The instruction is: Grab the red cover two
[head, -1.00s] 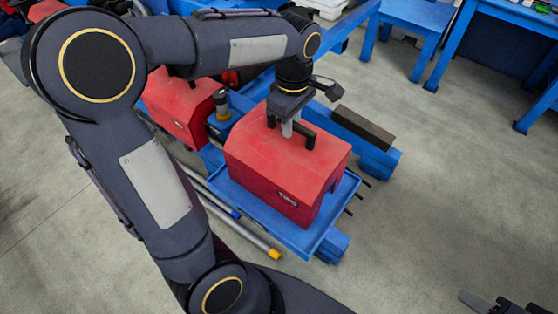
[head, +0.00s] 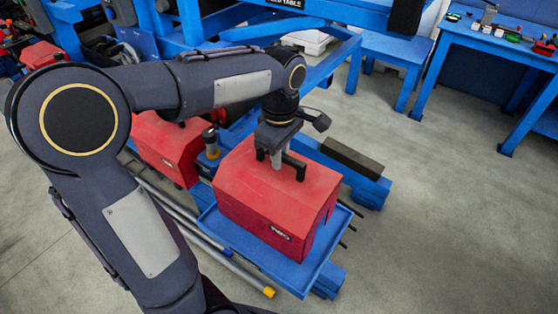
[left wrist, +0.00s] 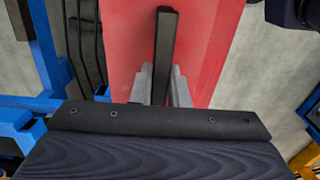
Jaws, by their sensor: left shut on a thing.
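The nearer red cover (head: 262,195) is a box-like hood with a black handle (head: 297,170) on top and a small label on its front. It sits over a blue tray (head: 222,236); I cannot tell whether it is lifted off it. My left gripper (head: 277,158) comes down from above and is shut on the handle. In the left wrist view the two grey fingers (left wrist: 164,88) lie on either side of the black handle (left wrist: 165,45), with the red top (left wrist: 205,40) behind. A second red cover (head: 165,145) stands behind, partly hidden by my arm. My right gripper is out of view.
A blue frame with a dark block (head: 350,157) adjoins the tray at the right. Grey pipes (head: 205,238) lie along its left. Blue tables (head: 480,45) stand at the back right. The floor (head: 450,220) at right is clear.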

